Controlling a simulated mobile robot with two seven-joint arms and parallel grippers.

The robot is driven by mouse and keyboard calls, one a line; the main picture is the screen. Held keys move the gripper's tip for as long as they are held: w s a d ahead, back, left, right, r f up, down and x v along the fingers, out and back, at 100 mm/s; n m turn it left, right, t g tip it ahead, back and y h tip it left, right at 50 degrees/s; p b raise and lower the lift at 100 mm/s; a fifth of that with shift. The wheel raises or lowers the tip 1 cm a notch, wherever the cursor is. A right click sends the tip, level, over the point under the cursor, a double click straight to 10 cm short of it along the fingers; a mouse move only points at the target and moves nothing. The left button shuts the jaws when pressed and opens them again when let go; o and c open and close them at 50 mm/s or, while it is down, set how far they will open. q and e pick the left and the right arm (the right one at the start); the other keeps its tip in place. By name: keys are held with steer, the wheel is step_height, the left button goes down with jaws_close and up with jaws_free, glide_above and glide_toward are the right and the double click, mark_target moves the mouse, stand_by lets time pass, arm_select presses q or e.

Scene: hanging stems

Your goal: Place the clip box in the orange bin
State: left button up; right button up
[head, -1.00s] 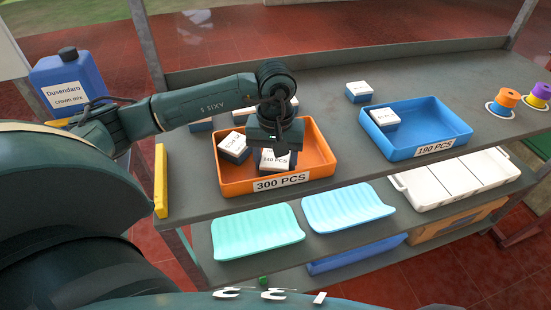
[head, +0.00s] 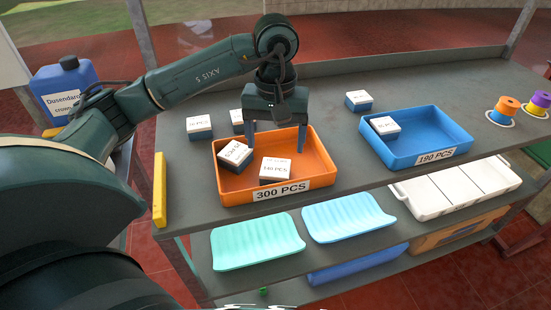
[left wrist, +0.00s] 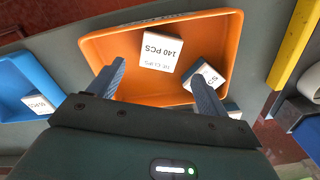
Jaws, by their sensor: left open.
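The orange bin (head: 228,192), labelled 300 PCS, stands at the front of the workbench. A white-topped clip box marked 140 PCS (head: 276,168) lies inside it; it also shows in the left wrist view (left wrist: 158,47), with "clips" legible on its label. A second white-and-dark box (head: 235,154) leans tilted in the bin's left part. My left gripper (head: 276,150) is open and empty above the bin, fingers apart and clear of the 140 PCS box. In the left wrist view its fingers (left wrist: 158,70) point into the bin. My right gripper is not in view.
A blue bin (head: 440,136), labelled 190 PCS, holds one box (head: 385,125). Another box (head: 358,100) stands behind it. Two boxes stand behind the orange bin, one at left (head: 199,126). Coloured spools (head: 505,108) are at far right. Trays lie on the lower shelf.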

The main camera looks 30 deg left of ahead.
arm_select(q)
step_height(320, 180, up, 4)
steer(key=shift+f, duration=0.15)
stand_by(0.6)
